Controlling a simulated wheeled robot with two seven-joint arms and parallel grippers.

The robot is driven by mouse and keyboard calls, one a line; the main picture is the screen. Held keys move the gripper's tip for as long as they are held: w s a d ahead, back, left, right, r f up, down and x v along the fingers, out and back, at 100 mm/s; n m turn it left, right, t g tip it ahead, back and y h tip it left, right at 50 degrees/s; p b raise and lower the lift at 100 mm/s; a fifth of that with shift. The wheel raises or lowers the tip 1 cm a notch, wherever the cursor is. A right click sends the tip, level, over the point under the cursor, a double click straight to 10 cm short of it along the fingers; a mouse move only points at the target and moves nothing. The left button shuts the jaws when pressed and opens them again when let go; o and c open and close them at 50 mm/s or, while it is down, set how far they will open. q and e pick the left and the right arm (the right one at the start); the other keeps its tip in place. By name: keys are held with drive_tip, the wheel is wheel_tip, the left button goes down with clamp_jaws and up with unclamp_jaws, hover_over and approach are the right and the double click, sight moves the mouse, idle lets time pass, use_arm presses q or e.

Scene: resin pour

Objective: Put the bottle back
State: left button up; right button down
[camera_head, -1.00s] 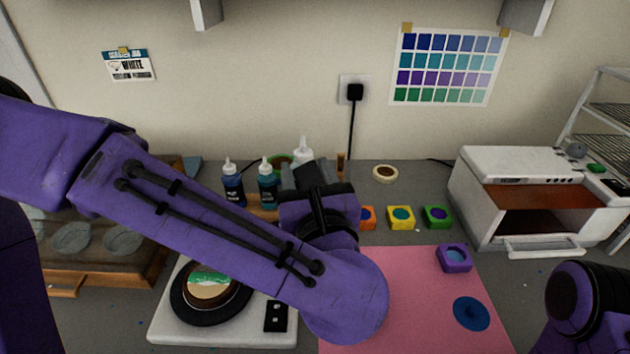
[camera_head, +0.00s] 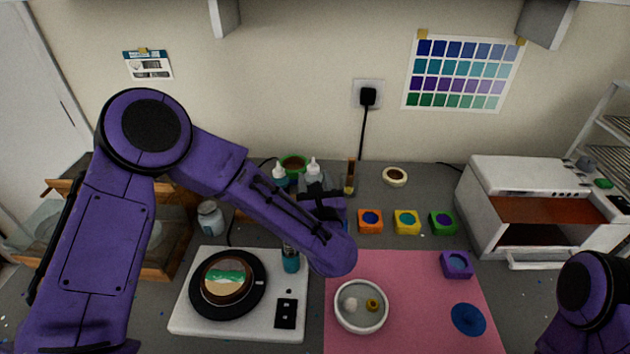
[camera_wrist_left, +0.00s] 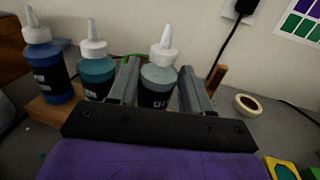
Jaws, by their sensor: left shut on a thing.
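My left gripper (camera_wrist_left: 158,98) is shut on a grey-white bottle (camera_wrist_left: 158,76) with a white nozzle and a dark label. The bottle stands about upright between the fingers, and its base is hidden by the gripper. In the head view the same bottle (camera_head: 313,174) shows behind my left gripper (camera_head: 323,196). The wooden rack (camera_wrist_left: 45,113) holds a blue bottle (camera_wrist_left: 52,78) and a teal bottle (camera_wrist_left: 97,74) in line to its left. I cannot tell whether the held bottle rests in the rack. My right gripper is out of view.
A white turntable-like unit (camera_head: 190,326) and a pink mat (camera_head: 415,330) lie in front. A round dish (camera_head: 361,307) is on the mat. Orange (camera_head: 370,221), yellow (camera_head: 406,222) and green (camera_head: 443,222) moulds stand to the right, with a tape roll (camera_head: 395,176) behind.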

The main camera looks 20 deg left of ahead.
use_arm(q)
drive_tip(key=shift+w+f, duration=0.1)
drive_tip(key=shift+f, duration=0.35)
drive_tip(key=shift+f+b, duration=0.2)
drive_tip(key=shift+b, duration=0.1)
drive_tip(key=o, duration=0.9)
drive_tip(key=shift+r, duration=0.1)
